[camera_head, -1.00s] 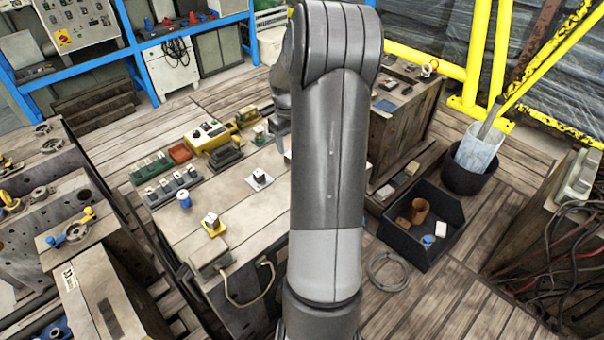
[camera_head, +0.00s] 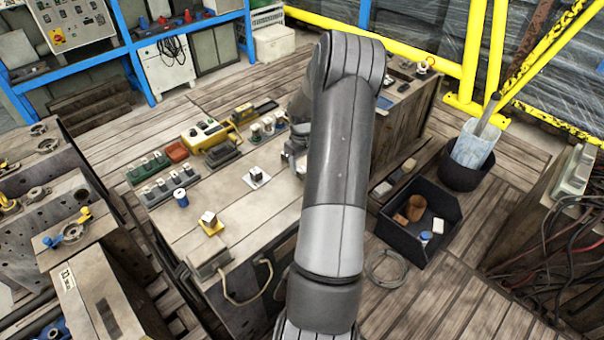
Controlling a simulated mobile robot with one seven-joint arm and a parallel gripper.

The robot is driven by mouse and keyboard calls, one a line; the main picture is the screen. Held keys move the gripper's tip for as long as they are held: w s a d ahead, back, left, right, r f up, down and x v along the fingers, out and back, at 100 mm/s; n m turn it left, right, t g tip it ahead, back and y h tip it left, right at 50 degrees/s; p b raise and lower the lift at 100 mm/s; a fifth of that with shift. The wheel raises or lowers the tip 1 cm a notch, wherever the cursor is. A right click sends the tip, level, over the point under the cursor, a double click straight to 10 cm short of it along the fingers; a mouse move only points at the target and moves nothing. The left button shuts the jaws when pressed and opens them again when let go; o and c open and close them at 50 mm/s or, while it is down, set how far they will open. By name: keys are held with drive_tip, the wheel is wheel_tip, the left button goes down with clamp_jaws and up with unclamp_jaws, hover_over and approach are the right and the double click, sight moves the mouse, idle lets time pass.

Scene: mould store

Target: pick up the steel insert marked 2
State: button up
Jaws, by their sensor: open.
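Two small steel blocks stand apart on the workbench: one (camera_head: 209,217) on a yellow pad (camera_head: 213,231) near the front, one (camera_head: 256,171) on a white card (camera_head: 263,182) farther back. Smaller pieces stand in dark green holders, one (camera_head: 172,187) at the left and one (camera_head: 266,131) at the back. No number is readable, so I cannot tell which insert is marked 2. My gripper (camera_head: 293,163) is over the bench, right of the block on the card and apart from it. It is open, with no object visible in it; my arm partly hides it.
A black bin (camera_head: 399,229) is on the floor at right. The bench middle has bare room.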

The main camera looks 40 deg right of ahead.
sight(302, 169)
wheel_tip(302, 169, down, 4)
drive_tip(key=shift+s+r, duration=0.1)
drive_tip(key=shift+r, duration=0.1)
drive_tip(key=shift+c, duration=0.5)
clamp_jaws()
drive_tip(key=shift+r, duration=0.1)
